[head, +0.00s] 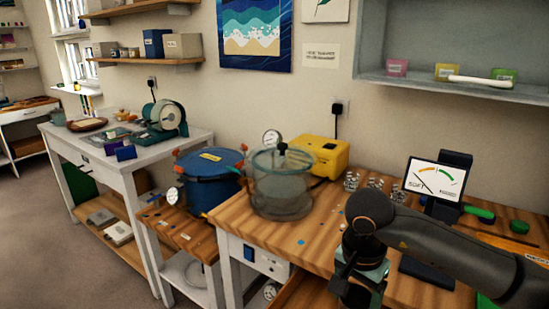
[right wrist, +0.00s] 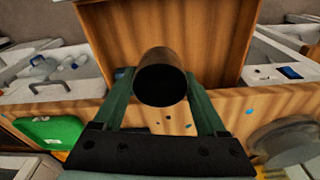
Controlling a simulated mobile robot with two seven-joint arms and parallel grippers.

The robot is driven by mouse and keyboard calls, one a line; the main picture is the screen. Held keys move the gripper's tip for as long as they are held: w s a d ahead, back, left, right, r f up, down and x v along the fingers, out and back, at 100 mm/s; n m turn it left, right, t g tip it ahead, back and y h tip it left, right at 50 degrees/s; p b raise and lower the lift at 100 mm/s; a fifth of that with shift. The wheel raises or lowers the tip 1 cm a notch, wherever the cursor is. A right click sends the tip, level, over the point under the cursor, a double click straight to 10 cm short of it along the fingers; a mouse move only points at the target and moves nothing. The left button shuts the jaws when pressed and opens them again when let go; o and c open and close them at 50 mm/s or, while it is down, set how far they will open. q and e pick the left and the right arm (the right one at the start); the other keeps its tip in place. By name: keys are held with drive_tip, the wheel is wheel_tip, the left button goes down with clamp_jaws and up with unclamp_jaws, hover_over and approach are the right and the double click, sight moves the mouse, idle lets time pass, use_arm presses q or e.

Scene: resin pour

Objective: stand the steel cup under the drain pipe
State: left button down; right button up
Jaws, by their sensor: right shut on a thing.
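The steel cup (right wrist: 160,78) shows dark in the right wrist view, with its round mouth facing the camera. My right gripper (right wrist: 162,92) is shut on it, one green finger on each side. In the head view my right gripper (head: 360,284) hangs at the front of the right wooden bench, and I cannot make out the cup there. I cannot pick out the drain pipe in either view. My left gripper is not in view.
The wooden bench (head: 318,232) carries a clear chamber (head: 283,188), a yellow pump (head: 322,155) and a dial gauge board (head: 434,180). A blue lidded pot (head: 208,182) stands left of the chamber. Bench top between the chamber and my right arm is mostly free, with small scraps.

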drive_tip(key=s+d+r+n+p, duration=0.3)
drive_tip(key=s+d+n+p, duration=0.1)
drive_tip(key=s+n, duration=0.4)
drive_tip(key=shift+s+d+r+n+t+y+p, duration=0.15)
drive_tip(key=shift+d+r+n+t+y+p, duration=0.15)
drive_tip(key=shift+r+n+y+p, duration=0.25)
drive_tip(key=shift+f, duration=0.1)
